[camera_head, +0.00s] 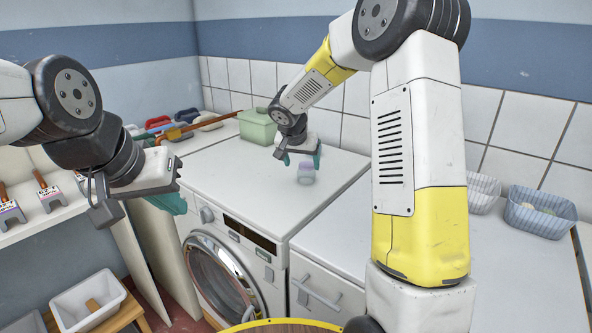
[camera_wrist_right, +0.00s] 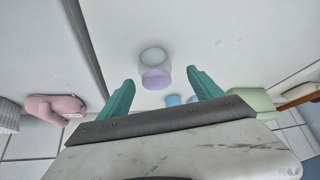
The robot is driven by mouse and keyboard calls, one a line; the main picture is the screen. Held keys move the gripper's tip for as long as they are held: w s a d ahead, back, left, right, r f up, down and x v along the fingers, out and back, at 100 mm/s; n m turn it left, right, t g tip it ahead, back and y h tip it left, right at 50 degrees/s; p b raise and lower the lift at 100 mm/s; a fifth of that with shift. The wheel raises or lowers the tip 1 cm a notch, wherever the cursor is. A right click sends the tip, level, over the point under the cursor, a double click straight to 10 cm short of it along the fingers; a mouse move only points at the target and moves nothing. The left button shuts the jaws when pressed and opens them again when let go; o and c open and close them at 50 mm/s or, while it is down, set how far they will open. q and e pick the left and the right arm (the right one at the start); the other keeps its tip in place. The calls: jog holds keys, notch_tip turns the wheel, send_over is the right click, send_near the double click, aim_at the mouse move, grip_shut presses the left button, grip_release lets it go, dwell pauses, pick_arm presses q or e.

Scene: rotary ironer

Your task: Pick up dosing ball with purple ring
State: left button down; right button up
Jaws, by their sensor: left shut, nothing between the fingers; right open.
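The dosing ball with the purple ring (camera_head: 306,173) is a small pale translucent cup with a purple band. It stands on the white top of the washing machine. In the right wrist view the dosing ball (camera_wrist_right: 154,68) lies ahead of and between the teal fingertips, not touching them. My right gripper (camera_head: 301,159) is open and empty, just above and behind the ball in the head view; its fingers also show in the right wrist view (camera_wrist_right: 161,90). My left gripper (camera_head: 176,202) is shut and empty, off to the left in front of the washing machine.
A green box (camera_head: 257,126) stands at the back of the machine top. Blue (camera_wrist_right: 173,100) and pink (camera_wrist_right: 55,107) items show in the right wrist view. Baskets (camera_head: 541,211) stand on the right counter. A white bin (camera_head: 88,301) is low left.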

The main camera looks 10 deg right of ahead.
aim_at(305, 166)
jog(key=x, duration=0.6)
jog(key=shift+s+d+f, duration=0.1)
jog(key=shift+d, duration=0.3)
jog(key=shift+c, duration=0.4)
jog(key=c, duration=1.4)
